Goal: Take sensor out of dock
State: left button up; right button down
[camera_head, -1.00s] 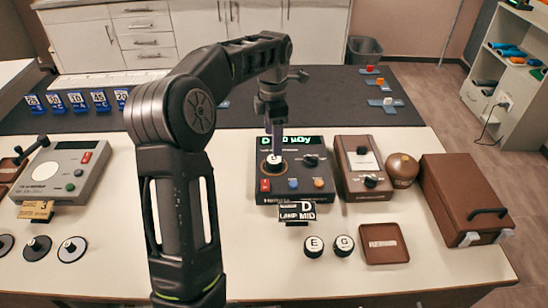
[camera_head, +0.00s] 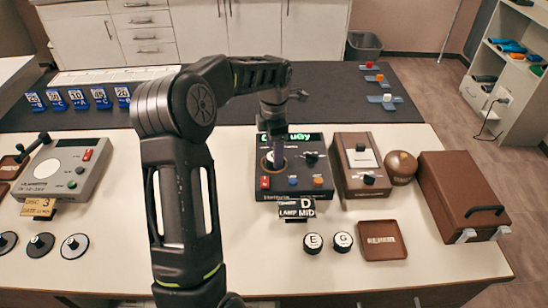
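The dark meter box (camera_head: 318,187) with a lit green display stands on the white table. The round dock (camera_head: 264,164) is in its upper left. In the dock is what looks like the sensor, now almost wholly hidden by my gripper. My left gripper (camera_head: 278,167) points straight down into the dock, its fingers at the sensor's place. I cannot tell whether the fingers are apart or closed on it. A sign (camera_head: 296,208) reading "D LAMP MID" stands at the box's front. My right gripper is out of view.
Black pucks E (camera_head: 313,243) and G (camera_head: 343,241) and a brown tray (camera_head: 382,240) lie in front. A brown device (camera_head: 361,168), a round brown jar (camera_head: 401,167) and a brown case (camera_head: 465,197) stand right. A grey meter (camera_head: 62,170) and knobbed discs (camera_head: 74,246) are left.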

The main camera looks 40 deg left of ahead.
pick_arm(q)
jog(key=shift+f, duration=0.9)
grip_shut()
dwell(0.4)
notch_tip(320, 180, up, 10)
jog(key=b, duration=0.1)
dwell(0.5)
dwell(0.5)
